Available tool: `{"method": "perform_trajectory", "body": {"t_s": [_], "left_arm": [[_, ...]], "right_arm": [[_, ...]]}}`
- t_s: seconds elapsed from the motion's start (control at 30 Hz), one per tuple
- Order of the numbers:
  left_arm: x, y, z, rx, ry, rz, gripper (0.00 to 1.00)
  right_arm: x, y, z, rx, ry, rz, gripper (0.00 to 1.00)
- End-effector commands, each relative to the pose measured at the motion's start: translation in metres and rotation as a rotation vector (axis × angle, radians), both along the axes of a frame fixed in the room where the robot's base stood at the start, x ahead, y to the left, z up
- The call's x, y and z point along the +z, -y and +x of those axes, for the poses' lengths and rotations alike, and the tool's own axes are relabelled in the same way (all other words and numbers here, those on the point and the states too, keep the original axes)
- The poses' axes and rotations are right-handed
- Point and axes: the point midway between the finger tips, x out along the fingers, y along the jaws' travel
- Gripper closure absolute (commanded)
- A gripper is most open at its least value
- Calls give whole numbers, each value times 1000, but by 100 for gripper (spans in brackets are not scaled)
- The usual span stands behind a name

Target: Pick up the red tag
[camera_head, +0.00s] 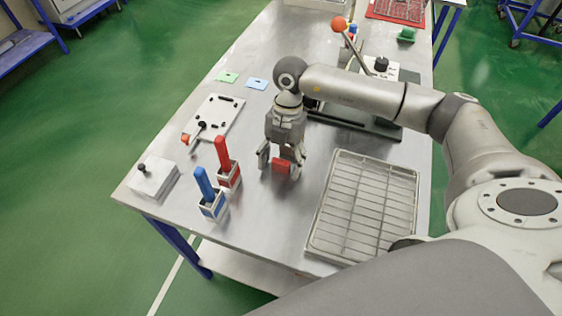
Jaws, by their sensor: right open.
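The red tag (282,168) shows as a small red patch on the metal table, between the fingertips of my right gripper. My right gripper (280,161) points down over it with its fingers apart, one on each side. The gripper hides part of the tag, and I cannot tell whether a finger touches it. My left gripper is not in view.
A green tag (228,77) and a blue tag (257,83) lie further back. Red (222,155) and blue (204,185) handles stand upright in holders left of the gripper. A wire rack tray (312,243) lies to the right. A white lever plate (228,112) lies behind left.

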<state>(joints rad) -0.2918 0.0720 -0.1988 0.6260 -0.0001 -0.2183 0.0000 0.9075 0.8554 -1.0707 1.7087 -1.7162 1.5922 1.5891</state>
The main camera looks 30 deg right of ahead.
Motion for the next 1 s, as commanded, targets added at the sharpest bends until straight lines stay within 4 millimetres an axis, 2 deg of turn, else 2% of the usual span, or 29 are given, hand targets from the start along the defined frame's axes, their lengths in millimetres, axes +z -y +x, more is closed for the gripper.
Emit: {"method": "perform_trajectory", "body": {"t_s": [0.13, 0.47, 0.77, 0.87, 1.0], "left_arm": [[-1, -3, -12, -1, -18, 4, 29], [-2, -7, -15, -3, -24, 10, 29], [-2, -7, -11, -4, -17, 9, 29], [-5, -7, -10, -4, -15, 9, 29], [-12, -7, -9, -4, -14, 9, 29]], "right_arm": [[0, 0, 0, 0, 0, 0, 34], [0, 0, 0, 0, 0, 0, 76], [2, 0, 1, 1, 1, 1, 78], [12, 0, 1, 0, 3, 0, 78], [37, 0, 2, 1, 6, 0, 78]]}}
